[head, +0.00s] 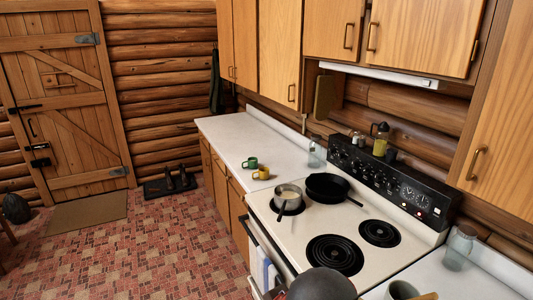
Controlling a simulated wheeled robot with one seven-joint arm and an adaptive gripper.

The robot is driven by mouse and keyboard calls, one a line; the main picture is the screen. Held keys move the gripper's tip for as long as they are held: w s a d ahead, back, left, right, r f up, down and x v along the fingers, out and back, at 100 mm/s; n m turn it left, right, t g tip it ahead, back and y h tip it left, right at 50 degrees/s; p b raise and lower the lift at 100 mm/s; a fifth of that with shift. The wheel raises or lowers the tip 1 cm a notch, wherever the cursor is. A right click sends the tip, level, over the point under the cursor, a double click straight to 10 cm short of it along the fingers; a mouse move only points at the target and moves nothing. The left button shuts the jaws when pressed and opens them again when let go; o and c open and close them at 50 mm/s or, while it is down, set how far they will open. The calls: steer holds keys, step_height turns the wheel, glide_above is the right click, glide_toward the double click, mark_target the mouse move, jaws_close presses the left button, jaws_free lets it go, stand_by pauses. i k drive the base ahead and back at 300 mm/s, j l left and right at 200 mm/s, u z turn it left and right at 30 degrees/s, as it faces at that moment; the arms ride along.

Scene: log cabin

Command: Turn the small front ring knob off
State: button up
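The stove (305,222) is cream-white with a black control panel (395,180) along its back edge. Several small dark knobs (362,166) sit in a row on the left part of this panel. Their labels and settings are too small to read, so I cannot tell which one is the small front ring knob or how it is turned. The front rings are the bare black coil (335,255) and the one under a light saucepan (289,198). A black skillet (328,186) covers a back ring; another back coil (380,233) is bare. My gripper is not in view.
Jars and a bottle (380,139) stand behind the panel. Wooden cabinets (420,35) hang above. A glass jar (460,247) stands right. The brick-patterned floor (150,245) is mostly clear.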

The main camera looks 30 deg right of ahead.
mark_target(366, 169)
steer(key=i+j+z, duration=0.1)
steer(key=i+z, duration=0.3)
steer(key=i, duration=0.2)
steer(key=i+j+z, duration=0.4)
steer(key=i, duration=0.15)
steer(key=i+j+z, duration=1.15)
steer(key=j+z, duration=0.15)
steer(key=j, duration=0.2)
